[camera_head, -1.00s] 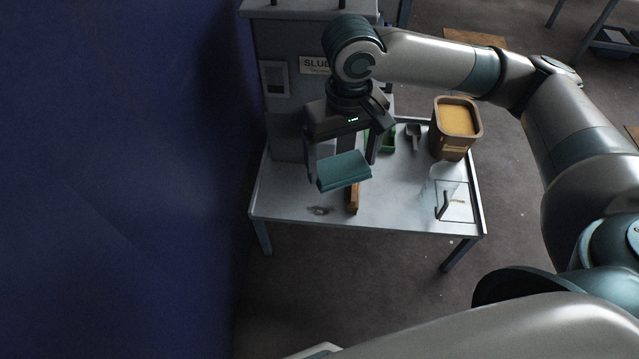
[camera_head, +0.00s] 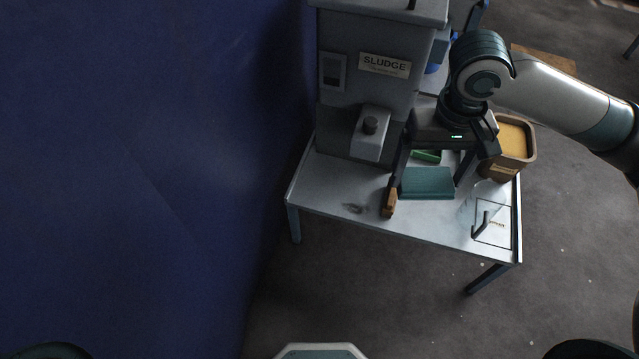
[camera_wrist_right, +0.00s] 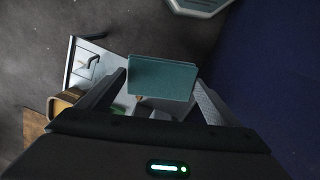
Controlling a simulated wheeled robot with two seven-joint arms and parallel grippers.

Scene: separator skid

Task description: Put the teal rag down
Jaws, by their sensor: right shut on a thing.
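The teal rag (camera_head: 428,183) looks like a flat, folded rectangular pad. My right gripper (camera_head: 428,178) is shut on it, with one finger at each side. The right wrist view shows the rag (camera_wrist_right: 161,78) between the two fingers. In the head view it appears over the grey table (camera_head: 340,190), right of a brown wooden handle (camera_head: 390,203). I cannot tell whether the rag touches the tabletop. My left gripper is not in view.
A grey cabinet labelled SLUDGE (camera_head: 385,66) stands at the table's back left. A brown tub with yellow contents (camera_head: 512,140) is at the right, close to my gripper. A green item (camera_head: 428,156) lies behind the rag. The front-left tabletop, with a dark smudge (camera_head: 354,208), is mostly clear.

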